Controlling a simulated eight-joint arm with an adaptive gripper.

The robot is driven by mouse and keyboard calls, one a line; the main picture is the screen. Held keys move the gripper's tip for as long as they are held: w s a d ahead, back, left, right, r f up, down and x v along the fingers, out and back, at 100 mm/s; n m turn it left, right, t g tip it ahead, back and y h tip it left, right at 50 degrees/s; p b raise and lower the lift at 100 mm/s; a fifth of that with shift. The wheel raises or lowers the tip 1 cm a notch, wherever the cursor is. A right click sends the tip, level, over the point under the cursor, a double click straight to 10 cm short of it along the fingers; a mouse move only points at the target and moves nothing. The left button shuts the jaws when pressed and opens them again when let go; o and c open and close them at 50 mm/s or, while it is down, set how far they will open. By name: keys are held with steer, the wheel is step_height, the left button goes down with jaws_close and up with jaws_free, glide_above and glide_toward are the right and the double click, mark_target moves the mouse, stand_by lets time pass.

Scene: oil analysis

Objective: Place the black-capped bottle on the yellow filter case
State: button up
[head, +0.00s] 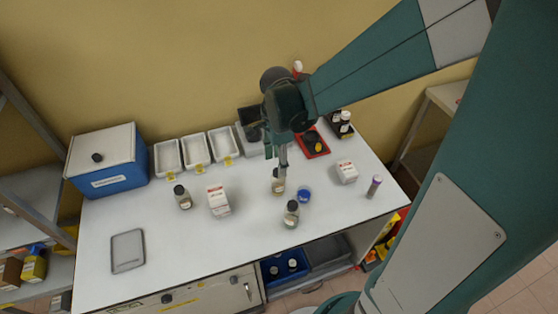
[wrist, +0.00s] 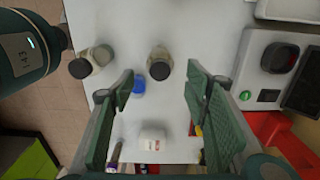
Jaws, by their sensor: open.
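Several dark-capped bottles with pale contents stand upright on the white table. One bottle (head: 278,187) is directly below my gripper (head: 279,165) in the head view. A second bottle (head: 291,216) stands nearer the front, and a third (head: 184,200) stands left beside a white carton. In the wrist view, my gripper (wrist: 160,80) is open, with one bottle (wrist: 159,60) seen between its fingertips and another bottle (wrist: 98,57) outside them to the left. Nothing is held. I cannot make out a yellow filter case for certain; a small yellow item (head: 319,148) lies on the red tray.
A blue round item (head: 304,195) is close to the bottle under my gripper. A white carton (head: 218,202) and small white box (head: 346,173) flank the area. White trays (head: 196,150) and a blue box (head: 108,160) line the back. The front middle is clear.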

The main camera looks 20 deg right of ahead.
steer(key=shift+r, duration=0.1)
steer(key=shift+s+r+n, duration=0.3)
steer(key=shift+r+n, duration=0.2)
steer(key=shift+r, duration=0.15)
steer(key=s+d+r+n+t, duration=0.1)
steer(key=s+r+n+t, duration=0.6)
steer(key=s+r+n, duration=0.5)
steer(key=shift+s+r+n, duration=0.3)
steer(key=shift+r+n, duration=1.3)
steer(key=shift+n, duration=0.9)
